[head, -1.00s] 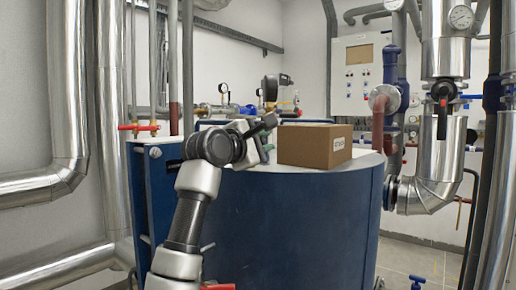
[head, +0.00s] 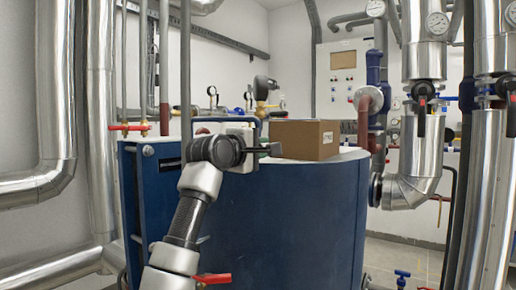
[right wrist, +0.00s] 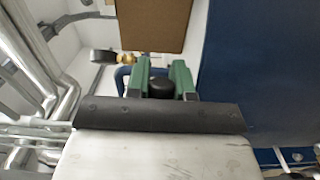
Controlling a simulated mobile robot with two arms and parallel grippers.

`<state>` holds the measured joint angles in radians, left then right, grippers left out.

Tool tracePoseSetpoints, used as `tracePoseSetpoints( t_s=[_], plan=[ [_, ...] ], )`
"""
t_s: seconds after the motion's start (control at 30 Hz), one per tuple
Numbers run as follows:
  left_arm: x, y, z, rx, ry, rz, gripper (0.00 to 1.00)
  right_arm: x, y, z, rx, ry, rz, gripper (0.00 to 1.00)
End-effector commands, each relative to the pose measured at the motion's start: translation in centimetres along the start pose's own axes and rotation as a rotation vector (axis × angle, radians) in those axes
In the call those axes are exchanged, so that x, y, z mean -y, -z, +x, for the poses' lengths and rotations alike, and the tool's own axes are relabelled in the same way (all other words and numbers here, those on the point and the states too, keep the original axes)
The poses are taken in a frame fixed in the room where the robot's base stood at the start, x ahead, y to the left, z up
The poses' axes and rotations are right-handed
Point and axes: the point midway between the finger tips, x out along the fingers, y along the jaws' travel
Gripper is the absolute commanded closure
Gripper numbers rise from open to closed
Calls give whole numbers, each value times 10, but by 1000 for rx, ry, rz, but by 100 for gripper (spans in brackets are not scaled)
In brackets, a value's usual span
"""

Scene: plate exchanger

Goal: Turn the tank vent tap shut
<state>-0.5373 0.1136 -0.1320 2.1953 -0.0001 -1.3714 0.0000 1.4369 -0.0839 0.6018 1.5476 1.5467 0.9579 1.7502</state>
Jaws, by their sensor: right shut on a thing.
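My right gripper (right wrist: 162,80) has two green fingers, one on each side of a black rounded knob-like thing (right wrist: 161,88), and is shut on it. I cannot tell for sure that this is the tank vent tap. In the head view, my arm reaches up in front of the blue tank (head: 280,215), with the gripper (head: 274,149) at the tank's top edge, left of a cardboard box. The wrist hides most of the fingers and what they hold there. My left gripper is not in view.
The cardboard box (head: 304,139) stands on the tank top, close to the gripper; it also shows in the right wrist view (right wrist: 152,25). Red-handled taps (head: 130,127) are on pipes at the left, and a red lever (head: 212,279) is low by my arm. Silver pipes flank the tank.

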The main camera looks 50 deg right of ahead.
Motion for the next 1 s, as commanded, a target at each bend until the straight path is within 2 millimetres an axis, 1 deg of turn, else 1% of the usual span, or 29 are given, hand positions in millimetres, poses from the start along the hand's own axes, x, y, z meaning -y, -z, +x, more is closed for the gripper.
tracePoseSetpoints(
  t_s=[0.2, 0.23, 0.3, 0.4, 0.67, 0.77, 0.87, 1.0],
  plan=[
    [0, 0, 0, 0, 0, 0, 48, 1, 0, 0, 0, 3, 6, 100],
    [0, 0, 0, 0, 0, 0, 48, 1, 0, 0, 0, 3, 6, 76],
    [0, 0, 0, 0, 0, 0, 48, 1, 0, 0, 0, 3, 6, 66],
    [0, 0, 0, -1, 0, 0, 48, 1, 0, 0, 0, 3, 4, 52],
    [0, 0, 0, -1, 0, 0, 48, 0, 0, 0, 0, 1, 3, 52],
    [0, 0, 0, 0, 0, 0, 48, 0, 0, -6, -1, 1, 2, 52],
    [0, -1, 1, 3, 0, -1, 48, 1, 1, -21, -4, 1, 3, 52],
    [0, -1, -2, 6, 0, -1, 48, 1, 1, -50, -5, 1, 3, 52]
  ],
)
